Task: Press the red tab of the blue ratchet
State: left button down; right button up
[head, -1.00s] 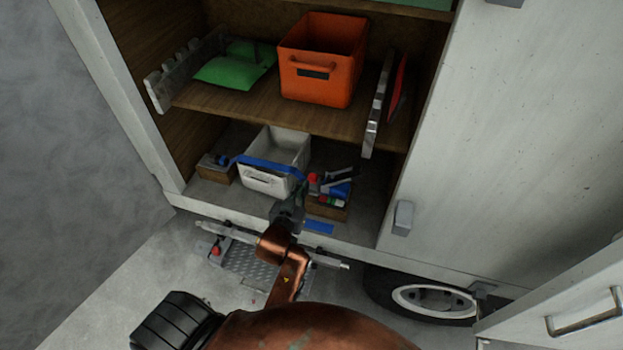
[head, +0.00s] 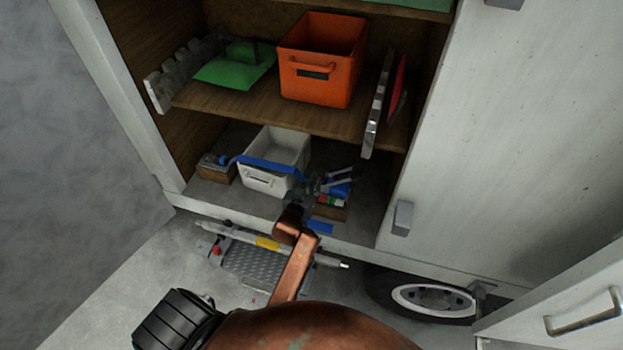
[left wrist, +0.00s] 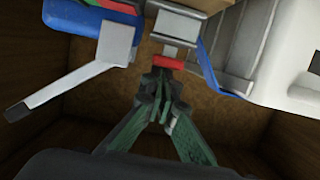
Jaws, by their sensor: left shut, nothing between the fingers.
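The blue ratchet's strap (head: 268,165) runs across the front of a white bin (head: 262,182) on the lower cabinet floor. In the left wrist view, the strap (left wrist: 212,62) hangs beside a silver ratchet body (left wrist: 176,28) with a red tab (left wrist: 168,62) at its end. My left gripper (head: 301,189) reaches into the lower compartment, right of the bin. Its green fingers (left wrist: 160,82) are closed together and empty, with their tips right at the red tab. I cannot tell whether they touch it. The red tab is hidden in the head view. My right gripper is not in view.
A wooden box (head: 327,213) with blue and silver tools stands right of my gripper; a silver lever (left wrist: 75,80) sticks out nearby in the wrist view. The shelf above holds an orange bin (head: 318,92). A white cabinet door (head: 490,130) bounds the right.

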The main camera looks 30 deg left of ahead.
pick_arm(q)
jog(key=shift+f, duration=0.95)
notch_tip(320, 180, up, 10)
jog(key=shift+r, duration=0.15)
dwell(0.5)
